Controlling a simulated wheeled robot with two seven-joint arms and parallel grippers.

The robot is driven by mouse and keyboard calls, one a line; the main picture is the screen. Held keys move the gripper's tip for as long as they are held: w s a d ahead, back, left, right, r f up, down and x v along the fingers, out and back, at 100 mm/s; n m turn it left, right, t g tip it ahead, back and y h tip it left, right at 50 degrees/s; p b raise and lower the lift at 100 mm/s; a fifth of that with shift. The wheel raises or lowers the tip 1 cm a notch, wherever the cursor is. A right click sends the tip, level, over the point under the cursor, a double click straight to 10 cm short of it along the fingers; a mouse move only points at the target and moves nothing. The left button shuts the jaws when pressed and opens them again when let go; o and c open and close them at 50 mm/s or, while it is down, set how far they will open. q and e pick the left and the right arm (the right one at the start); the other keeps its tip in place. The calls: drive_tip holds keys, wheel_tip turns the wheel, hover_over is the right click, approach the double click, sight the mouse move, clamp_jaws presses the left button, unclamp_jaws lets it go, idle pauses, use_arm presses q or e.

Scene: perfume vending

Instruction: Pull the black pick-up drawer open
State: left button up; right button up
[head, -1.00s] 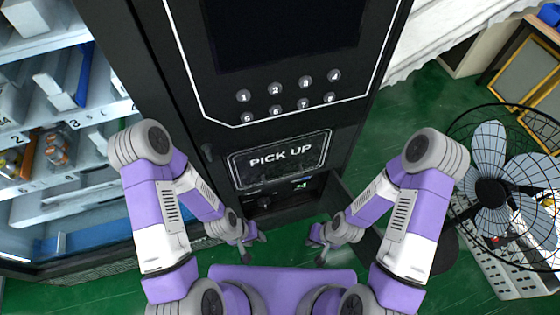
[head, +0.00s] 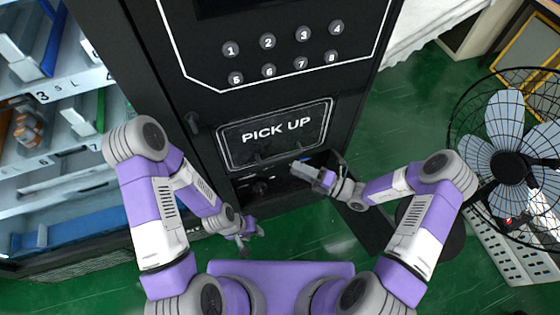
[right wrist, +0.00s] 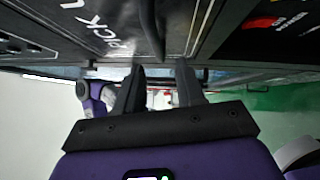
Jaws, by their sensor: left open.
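The black pick-up drawer (head: 240,154) has a "PICK UP" front with a light outline, low on the black vending machine, and looks closed. A dark bar handle (right wrist: 150,32) shows in the right wrist view, just beyond the fingertips. My right gripper (head: 298,169) is at the lower right edge of the drawer front; in the right wrist view its two fingers (right wrist: 158,78) are apart with nothing seen between them. I cannot tell whether they touch the drawer. My left gripper (head: 248,238) is open and empty, low in front of the machine, apart from the drawer.
Numbered round buttons (head: 268,71) sit above the drawer. Shelves with goods (head: 60,110) stand at the left. A caged fan (head: 508,165) stands at the right, beyond my right arm. Green floor (head: 300,235) is clear between my arms.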

sight(280, 157)
drive_tip(key=shift+m+t, duration=0.3)
drive_tip(key=x, duration=0.3)
drive_tip(key=b+x, duration=0.1)
drive_tip(key=x, duration=0.3)
drive_tip(key=shift+w+a+r, duration=0.1)
drive_tip(key=shift+w, duration=0.25)
clamp_jaws()
